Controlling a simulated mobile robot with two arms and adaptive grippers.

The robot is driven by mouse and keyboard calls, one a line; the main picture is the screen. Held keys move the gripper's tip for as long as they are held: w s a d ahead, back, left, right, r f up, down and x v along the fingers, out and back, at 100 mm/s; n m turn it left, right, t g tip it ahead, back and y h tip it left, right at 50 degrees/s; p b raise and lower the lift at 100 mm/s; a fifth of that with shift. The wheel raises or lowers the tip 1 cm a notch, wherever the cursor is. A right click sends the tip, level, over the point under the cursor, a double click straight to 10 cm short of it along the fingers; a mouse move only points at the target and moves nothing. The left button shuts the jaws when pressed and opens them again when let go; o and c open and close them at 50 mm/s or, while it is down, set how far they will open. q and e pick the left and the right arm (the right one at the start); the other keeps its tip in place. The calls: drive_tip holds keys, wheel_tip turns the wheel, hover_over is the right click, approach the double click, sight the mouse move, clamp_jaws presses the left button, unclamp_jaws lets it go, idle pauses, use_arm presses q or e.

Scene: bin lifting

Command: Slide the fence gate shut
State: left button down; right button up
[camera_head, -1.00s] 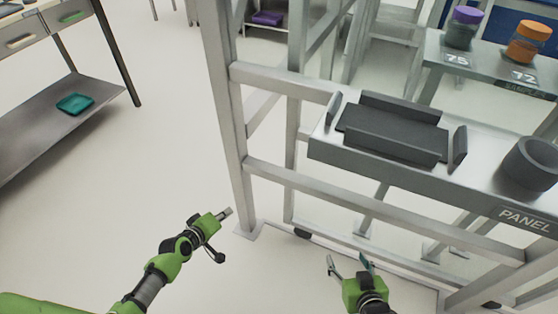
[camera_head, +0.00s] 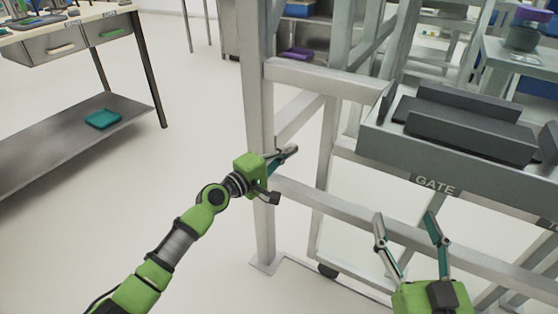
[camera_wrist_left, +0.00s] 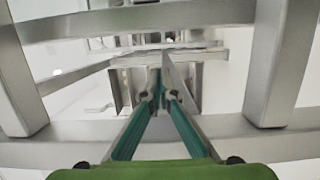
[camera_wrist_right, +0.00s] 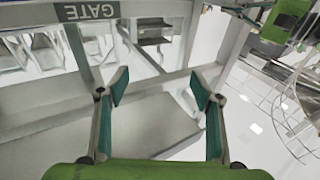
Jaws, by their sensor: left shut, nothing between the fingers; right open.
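The fence gate is a silver metal frame of posts and rails, with a rail (camera_head: 370,218) crossing in front of me in the head view. Which bars belong to the sliding part I cannot tell. A wheel (camera_head: 327,270) shows at its foot. My left gripper (camera_head: 292,150) is shut and empty beside the upright post (camera_head: 262,130); in the left wrist view its closed tips (camera_wrist_left: 160,85) point between bars. Contact is unclear. My right gripper (camera_head: 405,228) is open and empty, at the rail, under the "GATE" label (camera_head: 436,184); its spread fingers also show in the right wrist view (camera_wrist_right: 160,92).
A metal shelf with a dark tray (camera_head: 470,125) stands above the right gripper. A workbench (camera_head: 80,45) with a teal tray (camera_head: 103,119) on its lower shelf is at the left. The white floor (camera_head: 200,150) between bench and fence is clear.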

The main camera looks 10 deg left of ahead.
use_arm(q)
drive_tip(key=shift+w+d+p, duration=0.2)
drive_tip(key=shift+w+d, duration=0.05)
drive_tip(key=shift+d, duration=0.65)
drive_tip(key=shift+w+d+p, duration=0.2)
drive_tip(key=shift+w+d, duration=0.1)
drive_tip(key=shift+d, duration=0.55)
drive_tip(key=shift+w+d+p, duration=0.2)
drive_tip(key=shift+w+d, duration=0.05)
drive_tip(key=shift+d, duration=0.65)
use_arm(e)
drive_tip(key=shift+s+d+f+g+h, duration=0.1)
drive_tip(key=shift+d+f+g+h, duration=0.1)
drive_tip(key=shift+f+g, duration=0.75)
drive_tip(key=shift+s+d+f+g+h, duration=0.1)
drive_tip(key=shift+d+f+g+h, duration=0.2)
drive_tip(key=shift+f, duration=1.25)
drive_tip(key=shift+a, duration=0.1)
use_arm(q)
drive_tip(key=shift+d, duration=0.1)
